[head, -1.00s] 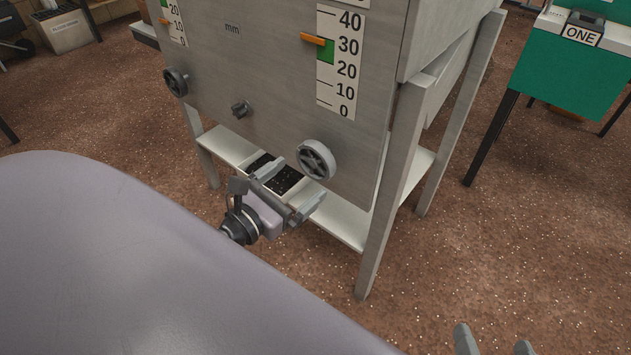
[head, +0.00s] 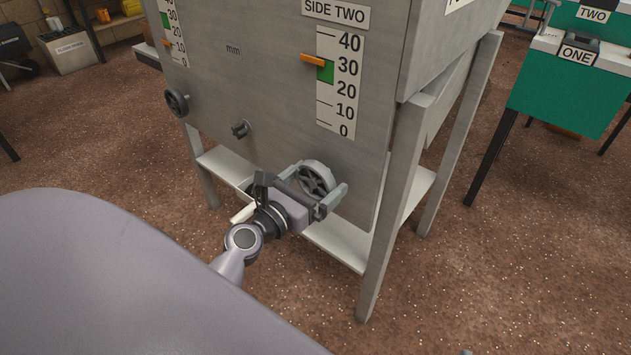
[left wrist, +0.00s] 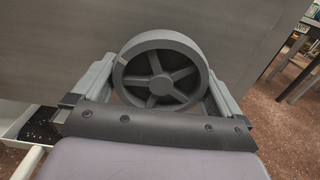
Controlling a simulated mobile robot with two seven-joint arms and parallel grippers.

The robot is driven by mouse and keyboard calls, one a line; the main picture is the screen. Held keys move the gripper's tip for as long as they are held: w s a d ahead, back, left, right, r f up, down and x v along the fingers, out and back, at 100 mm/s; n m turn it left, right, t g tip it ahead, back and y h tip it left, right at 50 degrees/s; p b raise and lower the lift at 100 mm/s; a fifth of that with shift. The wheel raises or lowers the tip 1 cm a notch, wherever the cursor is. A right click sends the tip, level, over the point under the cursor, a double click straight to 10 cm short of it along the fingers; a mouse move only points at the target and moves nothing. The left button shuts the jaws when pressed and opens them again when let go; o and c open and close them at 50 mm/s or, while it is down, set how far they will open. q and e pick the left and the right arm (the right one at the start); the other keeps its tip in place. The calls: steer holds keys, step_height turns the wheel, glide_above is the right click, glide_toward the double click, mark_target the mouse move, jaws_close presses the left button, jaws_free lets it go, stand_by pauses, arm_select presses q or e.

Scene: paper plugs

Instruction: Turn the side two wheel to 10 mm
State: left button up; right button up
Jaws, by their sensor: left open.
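The side two wheel (head: 315,178) is a grey spoked handwheel on the front of the grey metal cabinet, below the SIDE TWO label (head: 335,13). The side two scale (head: 339,82) runs from 0 to 40, and its orange pointer (head: 313,60) is near 30, by a green band. My left gripper (head: 312,190) is open with its fingers on either side of the wheel. In the left wrist view the wheel (left wrist: 160,72) sits between the open fingers (left wrist: 160,85); I cannot tell whether they touch its rim. My right gripper is hardly visible at the bottom edge.
A second wheel (head: 176,102) and scale are at the left of the cabinet, with a small knob (head: 240,129) between the wheels. A cabinet leg (head: 395,205) stands to the right. A green table (head: 565,95) with a ONE sign is at the far right.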

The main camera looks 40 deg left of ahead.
arm_select(q)
steer(key=c, duration=0.6)
steer(key=shift+m, duration=0.3)
